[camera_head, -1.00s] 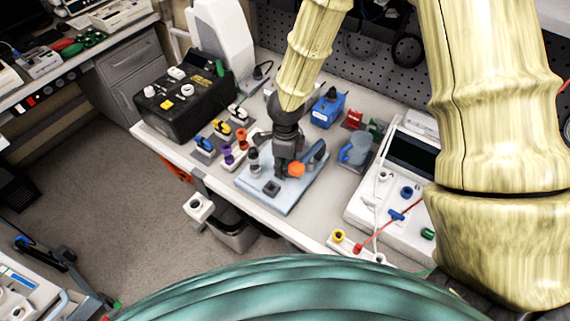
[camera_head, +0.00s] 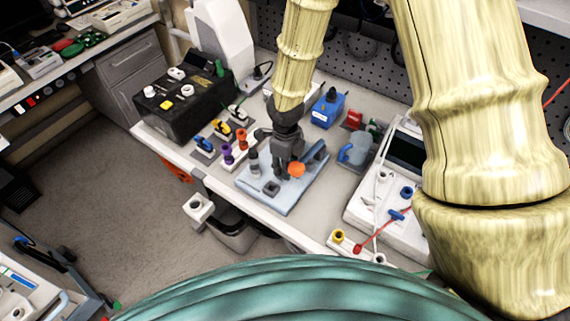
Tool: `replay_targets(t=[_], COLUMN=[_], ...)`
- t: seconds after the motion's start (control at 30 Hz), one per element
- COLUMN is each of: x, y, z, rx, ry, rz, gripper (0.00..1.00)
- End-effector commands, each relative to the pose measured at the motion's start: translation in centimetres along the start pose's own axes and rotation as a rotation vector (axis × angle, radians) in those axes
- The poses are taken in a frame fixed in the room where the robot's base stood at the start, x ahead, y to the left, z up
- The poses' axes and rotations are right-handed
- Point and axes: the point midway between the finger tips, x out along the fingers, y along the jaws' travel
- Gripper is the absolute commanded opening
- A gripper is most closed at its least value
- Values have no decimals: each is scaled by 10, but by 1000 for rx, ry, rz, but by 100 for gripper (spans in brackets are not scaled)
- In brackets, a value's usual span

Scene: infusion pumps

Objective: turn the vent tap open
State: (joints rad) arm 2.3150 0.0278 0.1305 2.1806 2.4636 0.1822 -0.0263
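A light blue base plate (camera_head: 290,202) lies near the front edge of the bench and carries several dark fittings. An orange round knob (camera_head: 296,170) shows on it, probably the vent tap's handle, though no label can be read. My gripper (camera_head: 282,172) points down over the plate, just left of the orange knob. Whether it touches the knob, and whether its fingers are open or shut, is too small to tell. The gripper hides part of the fitting beneath it. A grey-blue bar (camera_head: 315,155) stands to the right of the knob.
A black box (camera_head: 185,108) stands at the left, with several coloured clamps in front. A blue device (camera_head: 328,110) stands behind, a blue-grey jug (camera_head: 355,150) to the right. A white instrument (camera_head: 385,218) with leads lies at the right. A perforated panel (camera_head: 350,70) closes the back.

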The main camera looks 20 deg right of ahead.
Motion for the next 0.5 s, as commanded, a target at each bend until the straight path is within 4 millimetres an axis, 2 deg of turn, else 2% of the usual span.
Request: replay_targets(t=[0.3,0.5], x=[-1,-16], y=[-1,-1], z=[1,1], rx=[102,104], ry=[-1,-4], rz=[-2,-1], gripper=[31,31])
